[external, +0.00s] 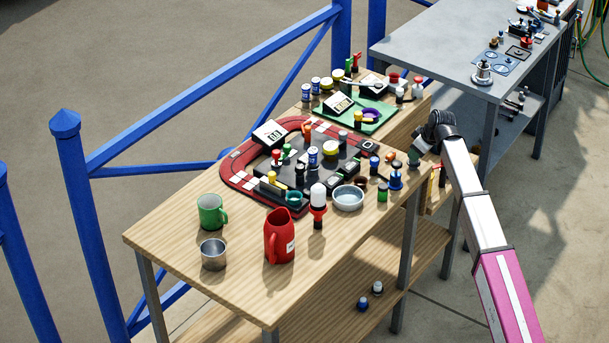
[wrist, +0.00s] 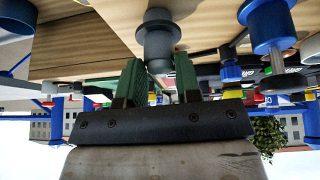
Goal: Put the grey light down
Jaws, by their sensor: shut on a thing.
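The grey light (wrist: 158,42) is a dark grey, round, stepped piece. In the wrist view it stands between the two green fingers of my gripper (wrist: 160,82), which is shut on it. In the external view my gripper (external: 416,152) is at the right edge of the wooden table (external: 165,250), beside the blue-topped piece (external: 396,180). The light is too small there to tell apart clearly from the fingers. I cannot tell whether its base touches the table.
A red track (external: 235,180) with many small pieces fills the table's middle. A metal bowl (external: 348,198), red jug (external: 279,238), green mug (external: 211,212) and metal cup (external: 213,255) stand nearer. A grey bench (external: 420,50) stands behind.

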